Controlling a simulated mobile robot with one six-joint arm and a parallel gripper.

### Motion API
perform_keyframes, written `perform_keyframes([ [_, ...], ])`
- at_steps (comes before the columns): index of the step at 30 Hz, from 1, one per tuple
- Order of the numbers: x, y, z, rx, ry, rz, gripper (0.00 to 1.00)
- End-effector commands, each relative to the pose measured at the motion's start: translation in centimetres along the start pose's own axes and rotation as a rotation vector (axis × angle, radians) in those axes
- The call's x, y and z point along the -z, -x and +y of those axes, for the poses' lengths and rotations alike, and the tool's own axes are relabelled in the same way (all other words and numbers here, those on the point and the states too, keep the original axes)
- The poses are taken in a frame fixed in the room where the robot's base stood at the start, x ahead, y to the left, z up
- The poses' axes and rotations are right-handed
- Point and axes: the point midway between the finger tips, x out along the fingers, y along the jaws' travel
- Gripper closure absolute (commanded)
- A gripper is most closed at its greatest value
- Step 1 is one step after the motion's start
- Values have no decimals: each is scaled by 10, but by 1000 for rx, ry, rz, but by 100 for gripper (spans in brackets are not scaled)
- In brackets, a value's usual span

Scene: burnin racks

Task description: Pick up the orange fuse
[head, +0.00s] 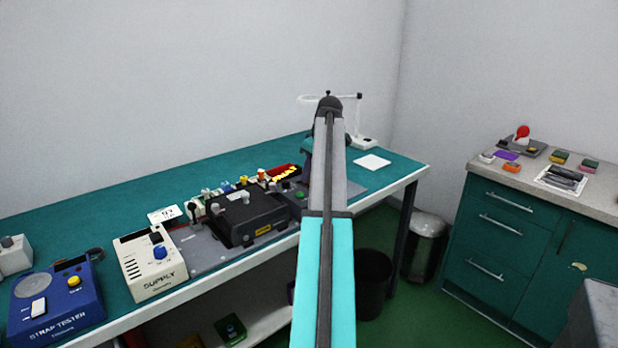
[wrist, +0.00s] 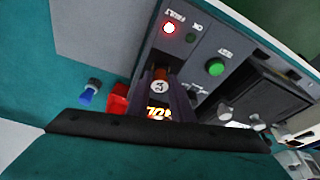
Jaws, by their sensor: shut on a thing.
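The orange fuse (wrist: 160,74) shows near the middle of the wrist view as a small orange-brown cylinder with a pale round mark on its end. My gripper (wrist: 161,90) has its dark fingers on either side of it and is shut on it. The fuse is close in front of a grey panel; I cannot tell whether it still touches a socket there.
The panel has a lit red lamp (wrist: 168,28) and a green button (wrist: 215,68). On the bench stand a black unit (head: 250,216), a white supply box (head: 153,262) and a blue strap tester (head: 58,302).

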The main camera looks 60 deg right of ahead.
Motion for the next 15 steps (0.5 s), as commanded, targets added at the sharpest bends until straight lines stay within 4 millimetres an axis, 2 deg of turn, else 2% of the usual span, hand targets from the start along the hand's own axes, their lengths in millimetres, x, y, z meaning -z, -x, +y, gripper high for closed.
perform_keyframes([
  [8,5,14,1,-1,0,1,100],
  [13,12,35,2,-2,1,2,100],
  [15,-3,38,4,-1,-4,0,100],
])
